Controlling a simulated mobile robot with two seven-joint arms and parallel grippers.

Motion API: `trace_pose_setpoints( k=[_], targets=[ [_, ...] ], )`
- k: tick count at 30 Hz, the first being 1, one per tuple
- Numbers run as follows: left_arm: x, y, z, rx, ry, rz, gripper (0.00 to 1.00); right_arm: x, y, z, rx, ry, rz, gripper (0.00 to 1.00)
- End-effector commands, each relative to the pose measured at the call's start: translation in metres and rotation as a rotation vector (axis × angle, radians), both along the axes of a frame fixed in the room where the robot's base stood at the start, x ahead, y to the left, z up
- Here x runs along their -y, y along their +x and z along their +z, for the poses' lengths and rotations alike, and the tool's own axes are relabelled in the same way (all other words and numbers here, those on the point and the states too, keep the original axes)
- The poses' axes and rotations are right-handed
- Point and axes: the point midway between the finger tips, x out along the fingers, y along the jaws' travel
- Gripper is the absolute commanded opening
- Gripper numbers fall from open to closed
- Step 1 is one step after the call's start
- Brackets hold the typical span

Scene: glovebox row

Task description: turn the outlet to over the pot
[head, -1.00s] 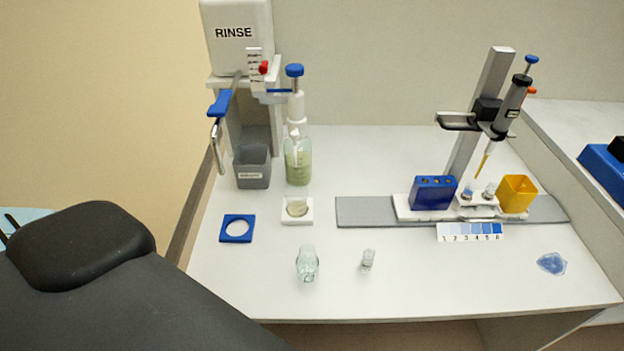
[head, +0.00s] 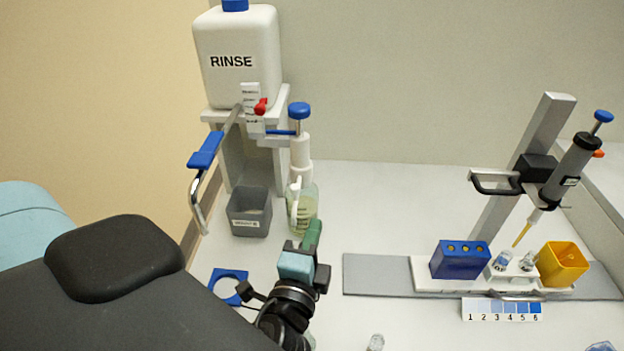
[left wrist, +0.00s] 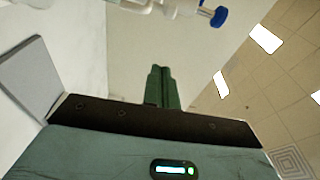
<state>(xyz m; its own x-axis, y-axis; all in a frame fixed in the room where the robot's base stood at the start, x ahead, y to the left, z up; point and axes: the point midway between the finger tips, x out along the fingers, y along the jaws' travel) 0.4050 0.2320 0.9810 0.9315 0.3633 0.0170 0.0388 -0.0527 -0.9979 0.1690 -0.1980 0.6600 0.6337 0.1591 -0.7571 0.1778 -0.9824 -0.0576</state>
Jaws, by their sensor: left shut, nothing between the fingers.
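The RINSE tank (head: 237,60) at the back left has a metal outlet pipe (head: 197,205) with a blue handle (head: 205,150), its hooked end hanging left of the grey pot (head: 250,212). Right of it stands a bottle with a blue-topped white pump (head: 300,150) and a downward white nozzle (head: 294,205). My left gripper (head: 312,234) is shut and empty, its green fingers in front of the bottle's lower part; any contact is unclear. My right gripper is out of view.
A blue square ring (head: 228,284) lies left of my gripper. At right, a pipette stand (head: 535,140) carries a blue block (head: 460,260) and a yellow cup (head: 563,264) on a rail. A small vial (head: 376,343) stands at the front. The bench between bottle and stand is clear.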

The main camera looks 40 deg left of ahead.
Motion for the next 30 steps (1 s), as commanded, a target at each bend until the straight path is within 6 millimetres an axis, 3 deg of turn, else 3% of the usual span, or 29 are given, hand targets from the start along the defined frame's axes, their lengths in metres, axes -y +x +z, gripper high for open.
trace_pose_setpoints(
  k=[11, 24, 30],
  targets=[
    [-0.003, 0.009, 0.002, 0.005, 0.007, 0.000, 0.00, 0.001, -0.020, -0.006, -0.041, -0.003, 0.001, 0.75],
    [-0.029, 0.075, 0.005, 0.006, 0.006, 0.001, 0.00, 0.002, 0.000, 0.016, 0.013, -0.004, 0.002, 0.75],
    [-0.041, 0.092, 0.004, 0.003, 0.006, 0.000, 0.00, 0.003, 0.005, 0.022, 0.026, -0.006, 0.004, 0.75]
  ],
)
